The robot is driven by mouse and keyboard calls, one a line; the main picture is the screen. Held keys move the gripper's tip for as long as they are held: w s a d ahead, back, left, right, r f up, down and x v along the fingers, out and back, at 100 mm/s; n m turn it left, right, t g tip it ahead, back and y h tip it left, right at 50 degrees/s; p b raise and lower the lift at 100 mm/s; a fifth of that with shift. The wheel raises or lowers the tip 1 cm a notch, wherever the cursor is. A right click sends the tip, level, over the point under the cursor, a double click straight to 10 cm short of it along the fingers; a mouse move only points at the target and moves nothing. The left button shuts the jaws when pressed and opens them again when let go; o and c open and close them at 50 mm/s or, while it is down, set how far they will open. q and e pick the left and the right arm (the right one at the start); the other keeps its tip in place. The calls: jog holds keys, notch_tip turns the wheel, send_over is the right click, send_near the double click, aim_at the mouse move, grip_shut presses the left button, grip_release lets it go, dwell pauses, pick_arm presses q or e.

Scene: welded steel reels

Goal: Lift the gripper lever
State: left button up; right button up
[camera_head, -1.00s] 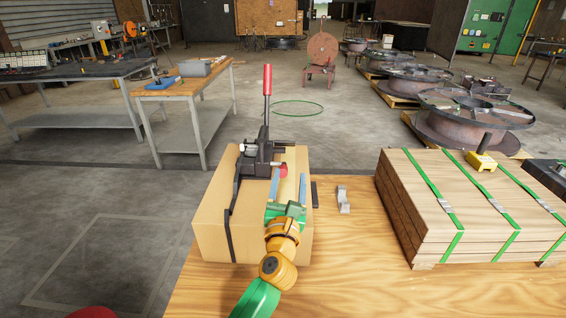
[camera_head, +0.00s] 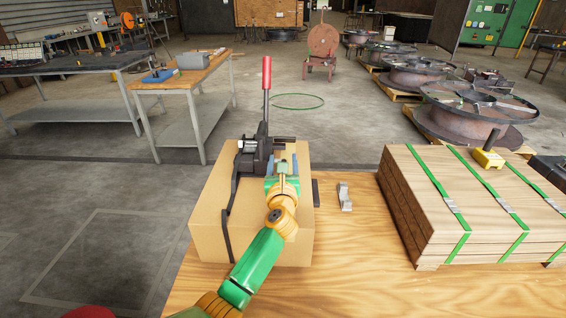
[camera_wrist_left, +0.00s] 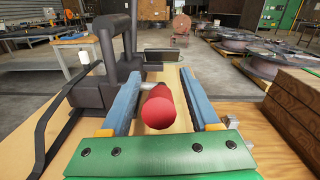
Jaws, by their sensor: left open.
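A black strapping tool (camera_head: 258,150) stands on a cardboard box (camera_head: 218,215), with a tall upright lever with a red grip (camera_head: 266,75). A shorter lever ends in a red rounded knob (camera_wrist_left: 163,107), seen in the left wrist view. My left gripper (camera_head: 282,165) reaches over the box to the tool's near right side. It is open, and its two blue-grey fingers (camera_wrist_left: 160,78) stand on either side of the red knob, with gaps visible. In the head view my gripper hides the knob. My right gripper is out of view.
The box stands on a wooden table (camera_head: 350,280). A metal buckle (camera_head: 345,197) lies right of it. A stack of planks (camera_head: 430,215) with green straps and a yellow-based tool (camera_head: 487,158) on top stands further right.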

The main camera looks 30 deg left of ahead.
pick_arm(q)
grip_shut()
dwell(1.4)
